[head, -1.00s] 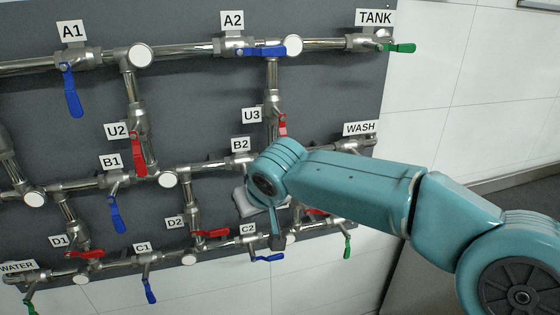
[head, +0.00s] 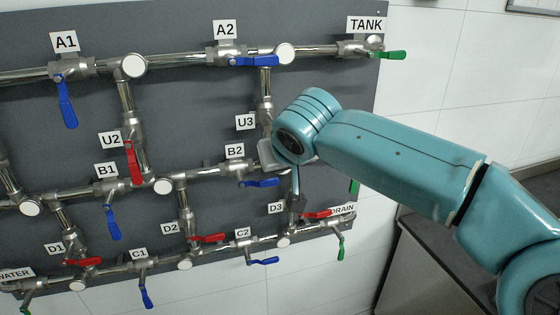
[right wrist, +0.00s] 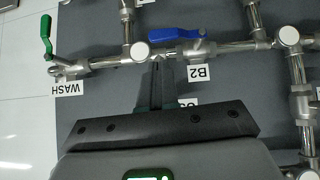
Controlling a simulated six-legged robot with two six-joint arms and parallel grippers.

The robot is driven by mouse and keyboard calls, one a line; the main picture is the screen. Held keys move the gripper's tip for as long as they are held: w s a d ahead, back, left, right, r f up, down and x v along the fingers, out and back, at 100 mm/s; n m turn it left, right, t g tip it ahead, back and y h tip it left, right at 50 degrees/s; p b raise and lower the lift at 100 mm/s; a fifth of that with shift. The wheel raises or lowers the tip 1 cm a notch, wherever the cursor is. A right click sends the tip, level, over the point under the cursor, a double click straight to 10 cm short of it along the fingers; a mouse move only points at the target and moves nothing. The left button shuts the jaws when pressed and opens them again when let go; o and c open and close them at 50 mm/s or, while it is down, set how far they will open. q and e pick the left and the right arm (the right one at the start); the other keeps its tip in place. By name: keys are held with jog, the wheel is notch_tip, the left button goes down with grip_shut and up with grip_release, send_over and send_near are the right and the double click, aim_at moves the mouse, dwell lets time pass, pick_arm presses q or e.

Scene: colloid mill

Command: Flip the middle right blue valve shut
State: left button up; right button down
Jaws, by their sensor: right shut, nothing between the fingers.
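The B2 valve is on the middle pipe row at the right of the panel. Its blue handle (head: 262,183) lies roughly along the pipe, just below it, with its free end to the right. In the right wrist view, which is upside down, the same blue handle (right wrist: 178,35) also lies along the pipe. My right gripper (right wrist: 158,68) is shut and empty, with its fingertips near the pipe by the handle's free end. They look apart from the handle. The right arm partly hides the gripper in the head view. My left gripper is not in view.
Blue handles A1 (head: 67,103), A2 (head: 254,61), B1 (head: 113,222) and C2 (head: 263,261) are nearby. Red handles U2 (head: 133,162), D2 (head: 208,238) and D3 (head: 317,214) sit close around. My right arm covers U3's handle and the WASH label in the head view.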

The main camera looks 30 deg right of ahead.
aim_at(275, 181)
jog(key=x, duration=0.6)
jog(key=shift+f+p, duration=0.2)
jog(key=shift+p, duration=0.2)
jog(key=shift+d+f+y+b, duration=0.2)
jog(key=shift+f+y+b, duration=0.15)
jog(key=shift+y+b, duration=0.15)
jog(key=shift+d+f+m+t+y+b, duration=0.3)
jog(key=shift+f+m+y+b, duration=0.25)
jog(key=shift+f+b, duration=0.2)
jog(key=a+f+m+t+y+b, duration=0.2)
jog(key=f+m+y+b, duration=0.1)
jog(key=b, duration=1)
jog(key=w+a+f+m+t+y+b, duration=0.1)
jog(key=f+m+t+y+b, duration=0.2)
jog(key=b, duration=1.1)
jog(key=shift+a+f+m+t+y, duration=0.35)
jog(key=shift+f+m+y, duration=0.2)
jog(key=shift+f+y, duration=0.95)
jog(key=shift+a+r, duration=0.1)
jog(key=shift+s, duration=0.1)
